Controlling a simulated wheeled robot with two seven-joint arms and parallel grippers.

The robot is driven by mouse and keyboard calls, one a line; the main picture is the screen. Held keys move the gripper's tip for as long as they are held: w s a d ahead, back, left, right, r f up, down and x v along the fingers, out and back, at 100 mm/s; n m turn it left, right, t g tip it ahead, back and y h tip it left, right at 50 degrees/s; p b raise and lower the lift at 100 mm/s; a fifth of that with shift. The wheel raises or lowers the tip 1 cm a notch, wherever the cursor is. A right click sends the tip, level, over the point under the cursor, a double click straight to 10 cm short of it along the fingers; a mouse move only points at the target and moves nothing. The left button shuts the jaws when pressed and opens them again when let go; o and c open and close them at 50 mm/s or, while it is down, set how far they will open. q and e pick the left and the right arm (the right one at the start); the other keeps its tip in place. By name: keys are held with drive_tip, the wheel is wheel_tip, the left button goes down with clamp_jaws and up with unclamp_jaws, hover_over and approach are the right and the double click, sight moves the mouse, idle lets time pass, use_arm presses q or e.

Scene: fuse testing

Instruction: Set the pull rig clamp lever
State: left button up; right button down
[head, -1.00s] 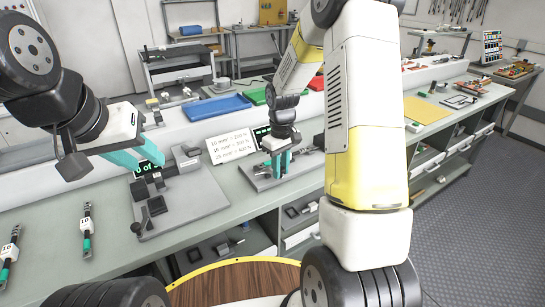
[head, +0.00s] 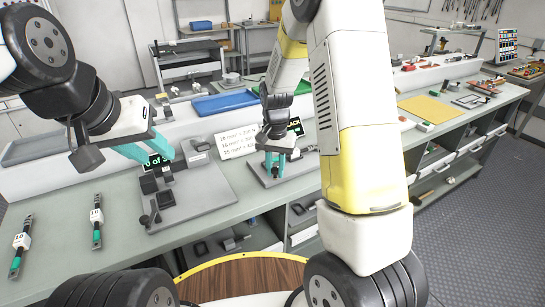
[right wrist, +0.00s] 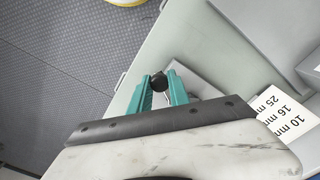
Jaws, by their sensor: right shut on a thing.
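The pull rig (head: 266,181) is a grey bench fixture right of the card, with a dark display (head: 295,127) reading part of "SLACK" behind it. My right gripper (head: 275,172) points down over it, its teal fingers close together. In the right wrist view a black knob (right wrist: 158,82), seemingly the clamp lever's end, sits between the fingertips (right wrist: 158,90). The rest of the lever is mostly hidden by fingers and wrist. My left gripper (head: 160,156) is open, with its teal fingers apart above a second grey fixture (head: 200,198) whose display reads "0 of 3".
A white card (head: 237,143) with sizes and forces stands between the fixtures. Two cable pieces with white tags (head: 96,217) (head: 22,240) lie at the bench's left. A blue tray (head: 225,104) and a yellow mat (head: 430,109) lie farther back.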

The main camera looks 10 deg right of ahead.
drive_tip(key=shift+w+a+m, duration=0.15)
drive_tip(key=shift+a+m, duration=0.25)
drive_tip(key=shift+m, duration=0.5)
drive_tip(key=shift+w+a+m, duration=0.15)
drive_tip(key=shift+a+m, duration=0.25)
drive_tip(key=shift+m, duration=0.5)
drive_tip(key=c, duration=1.2)
unclamp_jaws()
drive_tip(key=shift+c, duration=0.2)
drive_tip(key=shift+r, duration=0.15)
wheel_tip(320, 180, up, 8)
drive_tip(key=shift+f, duration=0.2)
